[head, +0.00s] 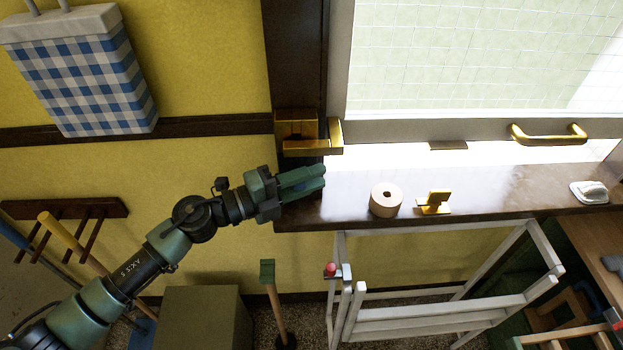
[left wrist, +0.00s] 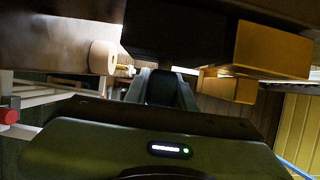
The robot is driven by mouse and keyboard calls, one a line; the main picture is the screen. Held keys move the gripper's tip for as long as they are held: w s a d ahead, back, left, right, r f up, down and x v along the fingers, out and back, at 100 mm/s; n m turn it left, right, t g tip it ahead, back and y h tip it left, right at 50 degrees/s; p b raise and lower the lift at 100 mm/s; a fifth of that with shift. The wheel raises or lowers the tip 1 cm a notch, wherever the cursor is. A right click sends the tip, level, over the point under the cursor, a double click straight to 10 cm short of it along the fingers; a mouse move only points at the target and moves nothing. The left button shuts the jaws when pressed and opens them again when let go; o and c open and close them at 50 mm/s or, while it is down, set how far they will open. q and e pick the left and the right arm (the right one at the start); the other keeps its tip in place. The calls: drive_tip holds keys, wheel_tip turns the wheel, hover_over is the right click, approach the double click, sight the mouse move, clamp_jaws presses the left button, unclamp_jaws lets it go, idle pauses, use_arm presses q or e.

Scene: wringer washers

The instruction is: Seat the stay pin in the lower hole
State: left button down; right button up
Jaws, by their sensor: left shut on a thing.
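My left gripper (head: 322,177) comes in from the left and is just below the brass bracket (head: 297,130) on the dark window post. Its jaws are shut on a dark piece, which I take for the stay pin (left wrist: 162,86), between the fingers in the left wrist view. A short grey shank shows beyond the fingertips there, in front of a black block (left wrist: 175,32). Brass parts (left wrist: 272,49) are to the right of that block. The pin is hidden in the head view. I cannot make out the lower hole or whether the shank touches anything. My right gripper is not in view.
A cream roll (head: 386,201) and a small brass fitting (head: 434,202) are on the dark sill (head: 480,190), right of my gripper. The sash has a brass handle (head: 548,135). A white rack (head: 440,315) with a red knob (head: 331,269) stands below.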

use_arm(q)
drive_tip(key=shift+w, duration=0.55)
idle(0.9)
drive_tip(key=shift+w+a+r, duration=0.15)
drive_tip(key=shift+w+r, duration=0.1)
idle(0.7)
drive_tip(key=c, duration=1.1)
unclamp_jaws()
drive_tip(key=shift+s+f, duration=0.1)
drive_tip(key=shift+f, duration=0.1)
drive_tip(key=shift+c, duration=0.5)
drive_tip(key=o, duration=0.4)
drive_tip(key=shift+f, duration=0.15)
